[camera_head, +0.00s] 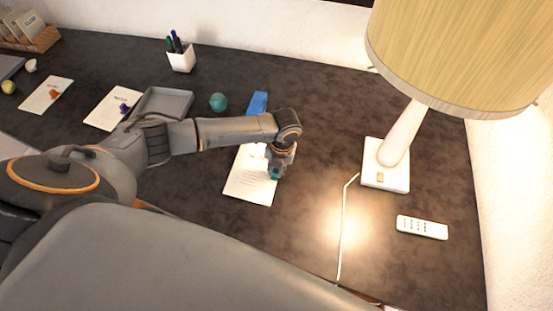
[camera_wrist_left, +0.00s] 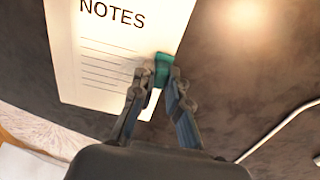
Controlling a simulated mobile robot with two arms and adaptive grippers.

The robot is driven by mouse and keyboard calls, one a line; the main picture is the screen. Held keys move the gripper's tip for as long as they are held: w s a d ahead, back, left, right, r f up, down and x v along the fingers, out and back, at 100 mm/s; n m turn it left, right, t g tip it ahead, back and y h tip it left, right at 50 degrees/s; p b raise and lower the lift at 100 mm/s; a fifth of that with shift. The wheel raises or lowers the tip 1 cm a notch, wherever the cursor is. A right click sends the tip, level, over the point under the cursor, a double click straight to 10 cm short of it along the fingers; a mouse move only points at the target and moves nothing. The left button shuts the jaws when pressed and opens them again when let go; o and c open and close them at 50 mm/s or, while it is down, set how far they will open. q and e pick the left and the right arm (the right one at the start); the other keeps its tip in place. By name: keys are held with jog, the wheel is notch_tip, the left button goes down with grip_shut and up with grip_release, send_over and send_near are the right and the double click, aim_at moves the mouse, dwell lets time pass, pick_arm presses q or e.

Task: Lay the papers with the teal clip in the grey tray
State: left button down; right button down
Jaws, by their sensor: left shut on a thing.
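The papers (camera_head: 248,183) lie on the dark desk below my left forearm, partly covered by the arm. In the left wrist view the papers (camera_wrist_left: 105,60) show the word NOTES and ruled lines. The teal clip (camera_wrist_left: 162,70) sits at their edge, between my fingertips. My left gripper (camera_head: 275,172) points down and is shut on the teal clip; the papers look flat on the desk or very near it. The grey tray (camera_head: 178,101) is left of the papers, partly behind my arm, and looks empty. My right gripper does not show.
Papers with a purple clip (camera_head: 108,110) and papers with an orange clip (camera_head: 42,98) lie left of the tray. A teal ball (camera_head: 218,102) and a blue object (camera_head: 257,103) are near the forearm. A lamp (camera_head: 385,178), its cord and a remote (camera_head: 422,228) stand right.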

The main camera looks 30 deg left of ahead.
pick_arm(q)
jog(key=c, duration=1.3)
grip_release()
jog(key=shift+o, duration=0.2)
jog(key=shift+r, duration=0.1)
notch_tip(320, 180, up, 12)
jog(key=d, duration=0.1)
jog(key=shift+w+d, duration=0.15)
jog(key=shift+w, duration=0.05)
